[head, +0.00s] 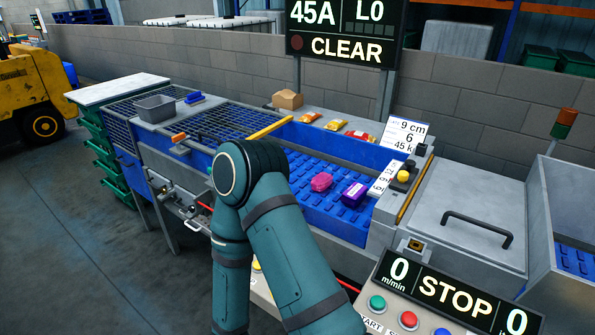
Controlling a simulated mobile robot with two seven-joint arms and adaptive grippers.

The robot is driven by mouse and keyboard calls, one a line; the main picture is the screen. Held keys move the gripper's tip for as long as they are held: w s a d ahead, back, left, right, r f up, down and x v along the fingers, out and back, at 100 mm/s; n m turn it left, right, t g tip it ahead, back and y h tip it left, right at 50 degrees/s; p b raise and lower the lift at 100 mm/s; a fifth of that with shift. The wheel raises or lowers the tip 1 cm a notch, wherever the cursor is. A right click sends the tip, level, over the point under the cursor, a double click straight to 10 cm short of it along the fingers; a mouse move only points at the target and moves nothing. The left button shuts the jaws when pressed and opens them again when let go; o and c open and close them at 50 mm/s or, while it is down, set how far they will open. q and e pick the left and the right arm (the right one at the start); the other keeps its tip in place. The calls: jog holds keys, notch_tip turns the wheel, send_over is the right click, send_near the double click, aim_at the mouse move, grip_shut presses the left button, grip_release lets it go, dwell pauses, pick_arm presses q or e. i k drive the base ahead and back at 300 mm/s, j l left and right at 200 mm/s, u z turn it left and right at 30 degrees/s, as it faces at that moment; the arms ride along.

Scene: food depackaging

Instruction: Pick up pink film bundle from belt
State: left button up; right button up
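The pink film bundle (321,182) lies on the blue belt (325,208), a small lumpy pink packet. A purple package (354,194) with a pale label lies just right of it, apart by a small gap. One of my teal arms rises from the bottom, its bent joint left of the bundle, covering part of the belt's near edge. I see neither gripper in the head view, so I cannot tell whether they are open or shut.
A yellow bar (270,127) crosses the belt. Several small packets (335,124) and a cardboard box (287,100) sit on the far ledge. A grey metal cover (465,215) stands to the right. The display (440,285) reads STOP and 0 m/min.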

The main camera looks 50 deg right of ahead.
aim_at(324, 180)
jog(key=i, duration=1.5)
jog(key=i+j+z, duration=0.2)
jog(key=i, duration=0.4)
jog(key=i+z, duration=0.2)
jog(key=i, duration=0.45)
jog(key=z, duration=3.2)
